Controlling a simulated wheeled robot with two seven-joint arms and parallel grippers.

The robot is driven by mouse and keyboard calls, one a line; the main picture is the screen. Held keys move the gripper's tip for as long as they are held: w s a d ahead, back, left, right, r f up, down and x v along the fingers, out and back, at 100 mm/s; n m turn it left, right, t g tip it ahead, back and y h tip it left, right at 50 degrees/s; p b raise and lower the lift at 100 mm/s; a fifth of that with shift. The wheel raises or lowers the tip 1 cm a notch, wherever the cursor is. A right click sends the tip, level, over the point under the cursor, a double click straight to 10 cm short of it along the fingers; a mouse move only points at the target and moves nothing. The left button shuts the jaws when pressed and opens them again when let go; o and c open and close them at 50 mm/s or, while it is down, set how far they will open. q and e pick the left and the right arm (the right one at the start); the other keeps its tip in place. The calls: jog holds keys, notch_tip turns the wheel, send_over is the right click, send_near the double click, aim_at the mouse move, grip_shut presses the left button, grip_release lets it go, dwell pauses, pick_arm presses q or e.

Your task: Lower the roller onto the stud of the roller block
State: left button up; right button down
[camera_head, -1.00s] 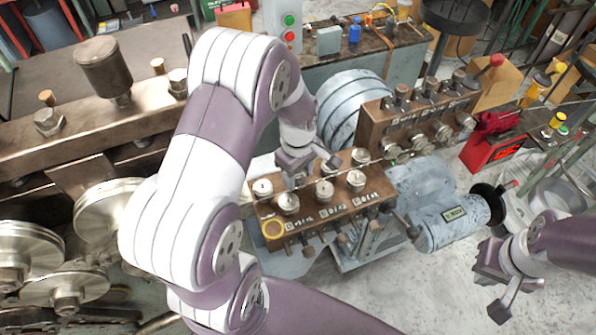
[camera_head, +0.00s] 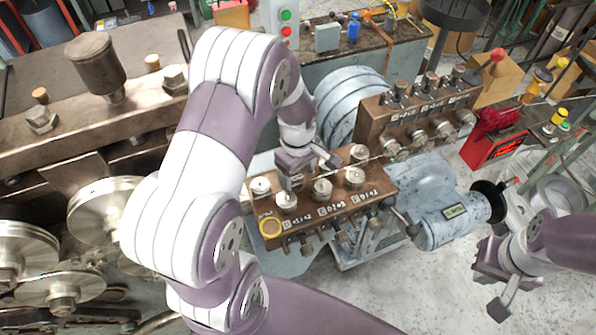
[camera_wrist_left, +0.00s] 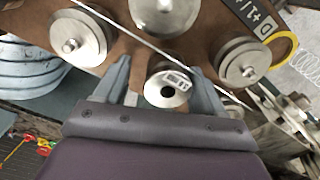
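The near roller block (camera_head: 310,211) is a brown bar with several metal rollers on top and a yellow ring at its left end. My left gripper (camera_head: 305,168) points down over its rear row and hides part of it. In the left wrist view, a small metal roller with a dark central hole (camera_wrist_left: 167,90) shows between the fingers of my left gripper (camera_wrist_left: 160,68). Narrow gaps seem to show beside it, and whether the fingers touch it is unclear. The stud under it is hidden. My right gripper (camera_head: 491,284) hangs at the lower right, empty, fingers apart.
A thin wire (camera_wrist_left: 210,82) runs close past the small roller. Larger rollers (camera_wrist_left: 243,62) stand nearby on the block. A second roller block (camera_head: 415,115) stands behind, with a blue-grey motor (camera_head: 455,220) to the right. Open floor lies at the lower right.

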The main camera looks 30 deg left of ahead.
pick_arm(q)
jog(key=shift+s+f, duration=0.15)
jog(key=shift+s, duration=0.25)
jog(key=shift+s+f, duration=0.1)
